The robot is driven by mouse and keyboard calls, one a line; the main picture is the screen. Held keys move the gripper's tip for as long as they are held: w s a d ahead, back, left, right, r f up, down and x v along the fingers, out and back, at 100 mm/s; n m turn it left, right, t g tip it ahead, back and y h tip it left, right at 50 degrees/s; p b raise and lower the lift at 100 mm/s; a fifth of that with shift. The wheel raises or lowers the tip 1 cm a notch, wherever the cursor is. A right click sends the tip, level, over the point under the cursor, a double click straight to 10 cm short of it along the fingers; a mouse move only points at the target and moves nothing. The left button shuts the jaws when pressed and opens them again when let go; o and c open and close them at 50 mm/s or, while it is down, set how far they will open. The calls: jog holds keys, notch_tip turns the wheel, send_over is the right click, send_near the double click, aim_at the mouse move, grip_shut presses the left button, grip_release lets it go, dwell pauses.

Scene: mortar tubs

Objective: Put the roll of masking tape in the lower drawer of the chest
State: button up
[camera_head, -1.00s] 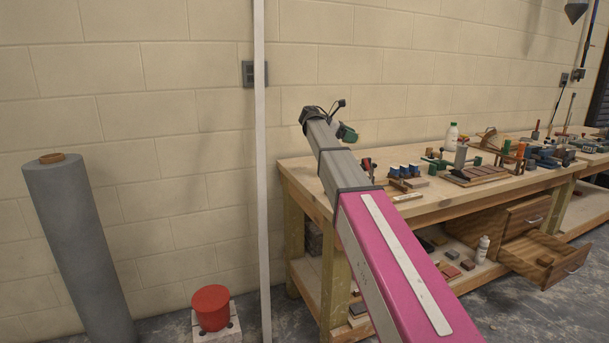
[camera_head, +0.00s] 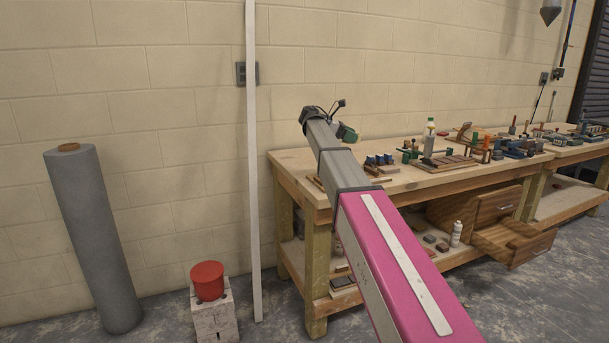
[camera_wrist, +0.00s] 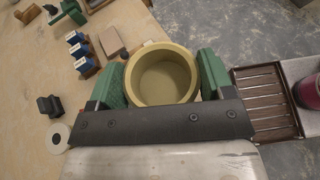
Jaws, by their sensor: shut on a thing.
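In the head view my gripper (camera_head: 345,132) shows only partly at the end of my arm, in front of the bench's left end, and the roll is hidden there. The wooden chest (camera_head: 457,212) stands beneath the workbench. Its lower drawer (camera_head: 520,245) is pulled out, and its inside shows only in part. The upper drawer (camera_head: 497,207) looks closed.
The workbench (camera_head: 300,168) carries blue-labelled pots (camera_wrist: 78,50), clamps and other tools; its left front top is fairly clear. A white bottle (camera_head: 456,233) stands on the lower shelf near the chest. A white pole, a red tub (camera_head: 208,281) and a grey roll (camera_head: 95,240) stand left. Floor before the bench is open.

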jog(key=s+f+n+t+y, duration=0.1)
jog(key=s+f+n+t, duration=0.3)
jog(key=s+f, duration=0.8)
jog(key=s+d+f+n+t+y, duration=0.1)
jog(key=s+f+n+t, duration=0.3)
jog(key=s+f, duration=0.8)
notch_tip(320, 180, down, 4)
jog(key=shift+r+t+y, duration=0.1)
jog(key=shift+t+y, duration=0.4)
jog(key=shift+t, duration=0.1)
